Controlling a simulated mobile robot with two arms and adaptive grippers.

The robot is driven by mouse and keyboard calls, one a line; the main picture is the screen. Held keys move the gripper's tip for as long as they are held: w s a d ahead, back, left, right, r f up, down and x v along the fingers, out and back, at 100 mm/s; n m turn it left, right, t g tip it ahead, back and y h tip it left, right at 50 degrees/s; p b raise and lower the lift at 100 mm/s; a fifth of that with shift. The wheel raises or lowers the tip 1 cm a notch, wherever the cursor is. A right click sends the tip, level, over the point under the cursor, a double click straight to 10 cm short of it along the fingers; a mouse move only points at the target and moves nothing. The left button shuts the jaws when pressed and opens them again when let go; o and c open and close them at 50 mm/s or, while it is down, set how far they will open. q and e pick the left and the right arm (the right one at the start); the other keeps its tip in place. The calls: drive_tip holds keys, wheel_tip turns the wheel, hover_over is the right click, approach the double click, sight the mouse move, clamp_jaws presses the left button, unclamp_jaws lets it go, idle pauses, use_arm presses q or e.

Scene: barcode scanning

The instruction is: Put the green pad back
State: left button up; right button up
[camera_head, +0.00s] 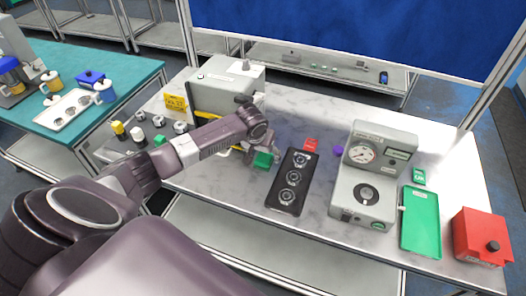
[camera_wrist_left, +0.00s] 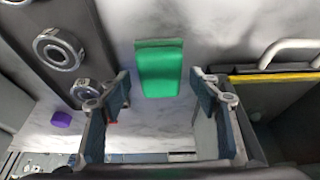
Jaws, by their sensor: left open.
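A small green block-like pad (camera_head: 263,159) lies on the grey marbled table, just left of a black plate with round fittings. It also shows in the left wrist view (camera_wrist_left: 160,70), upper middle, in line with the gap between my fingers. My left gripper (camera_head: 251,152) is above the table beside the pad, partly hidden by its own wrist in the head view. In the left wrist view its two fingers (camera_wrist_left: 160,93) are spread apart with nothing held between them. A larger flat green panel (camera_head: 420,221) lies at the right of the table. My right gripper is not in view.
The black plate (camera_head: 290,182) is close to the gripper's right. A grey gauge machine (camera_head: 368,205), a red box (camera_head: 481,237), a small red block (camera_head: 310,144) and a purple piece (camera_head: 338,152) stand farther right. A grey machine (camera_head: 222,92) stands behind.

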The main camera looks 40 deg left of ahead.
use_arm(q)
drive_tip(key=b+v, duration=0.2)
drive_tip(key=v, duration=1)
